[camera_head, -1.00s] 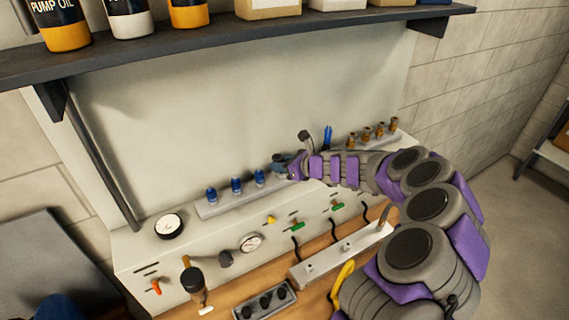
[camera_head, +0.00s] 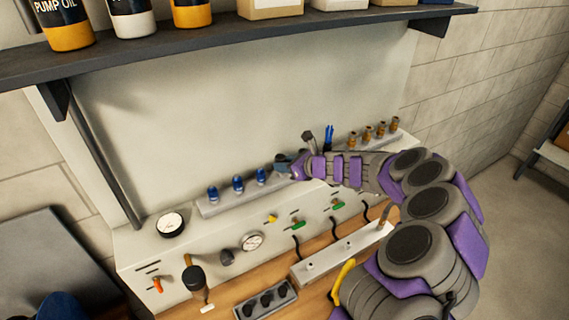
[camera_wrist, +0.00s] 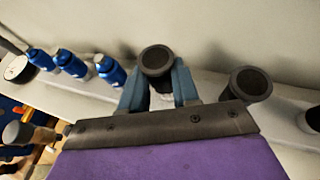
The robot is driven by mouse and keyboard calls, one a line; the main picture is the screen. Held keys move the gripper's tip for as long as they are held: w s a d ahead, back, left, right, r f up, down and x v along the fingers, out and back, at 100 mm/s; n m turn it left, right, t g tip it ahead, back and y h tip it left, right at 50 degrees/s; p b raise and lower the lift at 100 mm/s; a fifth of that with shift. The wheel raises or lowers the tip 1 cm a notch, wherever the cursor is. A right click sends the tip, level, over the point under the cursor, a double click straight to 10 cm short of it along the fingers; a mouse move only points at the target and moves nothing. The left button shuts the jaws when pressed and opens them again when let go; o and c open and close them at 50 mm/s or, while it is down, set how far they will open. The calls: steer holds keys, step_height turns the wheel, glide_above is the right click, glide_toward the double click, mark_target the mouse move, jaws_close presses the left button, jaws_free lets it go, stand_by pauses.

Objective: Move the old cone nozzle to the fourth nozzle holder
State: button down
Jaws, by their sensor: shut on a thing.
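My gripper (camera_wrist: 158,90) is shut on a dark grey, round-mouthed nozzle (camera_wrist: 157,60), seen between its two blue-grey fingers in the wrist view. In the head view my gripper (camera_head: 284,164) is at the right end of the visible row of blue nozzles (camera_head: 238,184), over the pale rail (camera_head: 228,202). The held nozzle is hard to make out there. The gripper hides the rail beneath it, so I cannot tell whether the nozzle is seated. In the wrist view, three blue nozzles (camera_wrist: 71,64) stand to its left.
Another dark round-topped piece (camera_wrist: 248,85) stands close to the right of my gripper. Several brass nozzles (camera_head: 367,132) stand farther right. A gauge (camera_head: 171,224) sits at the rail's left. A shelf with bottles (camera_head: 220,42) hangs above. Switches and hoses line the panel front.

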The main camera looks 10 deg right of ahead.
steer(key=shift+d+f, duration=0.4)
steer(key=shift+d, duration=0.2)
steer(key=shift+a, duration=0.2)
steer(key=c, duration=0.8)
jaws_free()
steer(key=shift+a, duration=0.1)
steer(key=shift+o, duration=0.2)
steer(key=v, duration=1.7)
